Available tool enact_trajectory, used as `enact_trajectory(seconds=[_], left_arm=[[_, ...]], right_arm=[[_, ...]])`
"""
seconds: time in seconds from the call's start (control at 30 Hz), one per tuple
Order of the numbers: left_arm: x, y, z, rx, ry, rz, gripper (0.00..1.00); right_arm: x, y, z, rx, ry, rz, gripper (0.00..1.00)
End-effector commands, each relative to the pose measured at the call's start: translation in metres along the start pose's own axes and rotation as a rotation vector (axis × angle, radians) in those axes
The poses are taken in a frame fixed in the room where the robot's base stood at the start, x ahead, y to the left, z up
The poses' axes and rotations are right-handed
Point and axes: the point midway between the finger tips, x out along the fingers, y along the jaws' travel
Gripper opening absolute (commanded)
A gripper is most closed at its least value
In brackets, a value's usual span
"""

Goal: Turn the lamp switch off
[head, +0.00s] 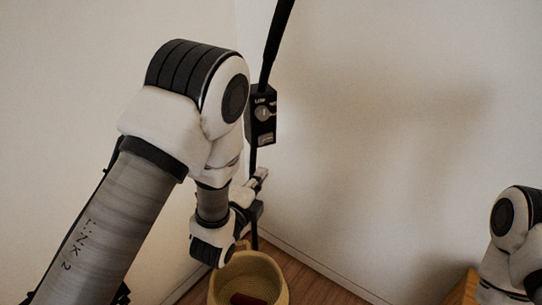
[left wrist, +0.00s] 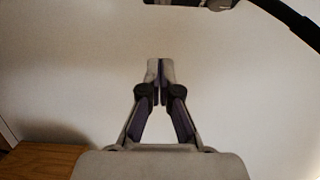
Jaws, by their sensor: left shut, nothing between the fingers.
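The lamp's black switch box (head: 261,118) hangs on the dark pole (head: 276,45) in the head view. It has a round grey dial near a label that reads "LOW", and a small light-coloured part below it. My left gripper (head: 262,174) is just below the box, beside the pole. In the left wrist view my left gripper (left wrist: 160,66) is shut and empty, its fingertips together in front of the bare wall. The lower edge of what looks like the box (left wrist: 192,3) shows at the top of that view, apart from the fingertips. My right gripper is out of view.
A round woven basket (head: 226,291) with something red inside stands on the wooden floor (head: 320,288) below my left arm. Pale walls (head: 400,110) meet in a corner behind the pole. A wooden piece (head: 463,289) stands at lower right, beside my right arm.

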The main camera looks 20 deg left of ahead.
Motion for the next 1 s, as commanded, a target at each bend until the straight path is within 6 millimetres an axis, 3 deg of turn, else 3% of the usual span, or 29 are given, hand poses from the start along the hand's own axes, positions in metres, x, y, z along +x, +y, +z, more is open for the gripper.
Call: enact_trajectory(seconds=[0.2, 0.33, 0.77, 0.9, 1.0], left_arm=[[0.001, 0.0, 0.0, -0.002, -0.001, 0.003, 0.0], [0.012, -0.001, 0.0, -0.002, -0.001, 0.002, 0.0], [0.102, -0.001, 0.001, -0.003, -0.001, 0.003, 0.0], [0.106, -0.001, 0.027, -0.005, -0.005, 0.005, 0.0], [0.108, 0.0, 0.036, -0.003, -0.004, 0.006, 0.0]], right_arm=[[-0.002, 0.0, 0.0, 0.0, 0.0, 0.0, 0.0], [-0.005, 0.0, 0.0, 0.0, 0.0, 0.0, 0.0], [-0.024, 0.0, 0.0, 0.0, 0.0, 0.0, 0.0], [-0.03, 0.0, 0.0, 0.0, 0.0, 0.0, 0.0], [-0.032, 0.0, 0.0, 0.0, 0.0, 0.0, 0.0]])
